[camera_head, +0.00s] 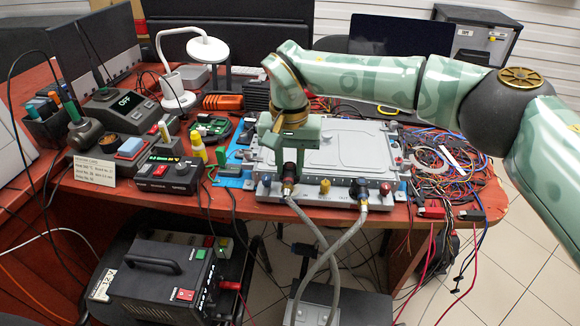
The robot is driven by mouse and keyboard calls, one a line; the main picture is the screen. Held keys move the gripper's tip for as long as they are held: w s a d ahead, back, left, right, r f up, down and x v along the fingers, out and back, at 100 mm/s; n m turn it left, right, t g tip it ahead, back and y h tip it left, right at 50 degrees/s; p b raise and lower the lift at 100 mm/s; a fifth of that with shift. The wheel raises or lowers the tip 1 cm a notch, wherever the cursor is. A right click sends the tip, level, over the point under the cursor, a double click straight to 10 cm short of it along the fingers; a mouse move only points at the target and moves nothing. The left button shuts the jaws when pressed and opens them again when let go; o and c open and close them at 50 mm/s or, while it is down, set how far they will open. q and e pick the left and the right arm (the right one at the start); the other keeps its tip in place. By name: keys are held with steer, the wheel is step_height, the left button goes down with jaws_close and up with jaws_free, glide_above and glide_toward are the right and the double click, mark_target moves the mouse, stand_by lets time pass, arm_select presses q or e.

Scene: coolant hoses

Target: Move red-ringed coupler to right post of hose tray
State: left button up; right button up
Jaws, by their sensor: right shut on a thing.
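My right gripper (288,162) reaches down from above at the front left of a silver plate unit (335,143) on the table. It is shut on the red-ringed coupler (288,184), a dark piece with a reddish ring, upright at the unit's front edge. The fingers hide part of it. A braided grey hose (308,223) runs down from it. A blue-ringed coupler (361,191) stands farther right on the same edge with its own hose, and the two hoses cross below. I cannot make out a hose tray or its posts for certain. My left gripper is not in view.
A brass fitting (325,187) stands between the couplers. Tangled wires (440,165) cover the table's right side. A control box (168,174) and a yellow bottle (198,148) stand to the left. A black machine (155,275) and a dark grey box (345,306) are below the table.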

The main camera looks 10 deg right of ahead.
steer(key=shift+r+p, duration=0.6)
steer(key=shift+r, duration=1.45)
steer(key=shift+f, duration=0.1)
